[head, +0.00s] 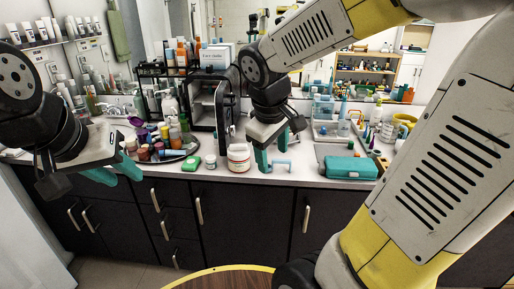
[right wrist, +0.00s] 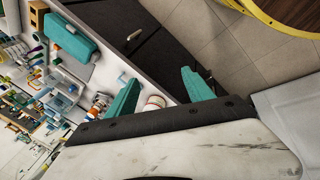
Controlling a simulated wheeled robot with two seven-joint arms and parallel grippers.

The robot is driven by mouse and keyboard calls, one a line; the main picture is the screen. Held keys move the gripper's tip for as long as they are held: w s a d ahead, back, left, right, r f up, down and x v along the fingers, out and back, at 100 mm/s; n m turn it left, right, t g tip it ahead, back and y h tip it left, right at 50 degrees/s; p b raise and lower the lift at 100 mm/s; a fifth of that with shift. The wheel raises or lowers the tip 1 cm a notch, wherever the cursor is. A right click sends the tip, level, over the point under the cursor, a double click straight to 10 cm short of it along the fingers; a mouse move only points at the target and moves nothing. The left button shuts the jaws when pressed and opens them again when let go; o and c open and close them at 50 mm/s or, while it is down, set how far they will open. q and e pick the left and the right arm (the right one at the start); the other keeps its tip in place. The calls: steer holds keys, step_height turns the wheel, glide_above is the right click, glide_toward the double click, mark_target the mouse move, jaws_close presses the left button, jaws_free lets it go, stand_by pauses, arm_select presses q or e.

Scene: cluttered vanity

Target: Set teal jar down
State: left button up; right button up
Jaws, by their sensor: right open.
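I cannot pick out a teal jar for certain in either view. My right gripper (head: 276,160) is over the counter's front edge, its teal fingers apart. In the right wrist view the open gripper (right wrist: 159,77) has nothing gripped between its fingertips. A white tub with a red-marked label (head: 238,157) stands upright just left of it in the head view; a banded white tub (right wrist: 155,102) shows between the finger bases in the right wrist view. A small pale jar (head: 210,161) stands further left. My left gripper (head: 115,174) hangs in front of the counter at left; its finger gap is unclear.
A teal case (head: 350,168) lies on the counter at right, with a light blue handle-shaped item (head: 281,163) left of it. Clear organizers (head: 330,128) stand behind. Little bare counter shows.

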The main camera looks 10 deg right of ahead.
steer(key=s+a+r+m+t+y, duration=0.2)
steer(key=s+a+r+m+y, duration=0.1)
steer(key=s+r+m+y, duration=0.1)
steer(key=shift+s+r+m+t, duration=0.45)
steer(key=shift+s+m, duration=0.75)
steer(key=shift+s, duration=0.55)
steer(key=shift+a, duration=0.1)
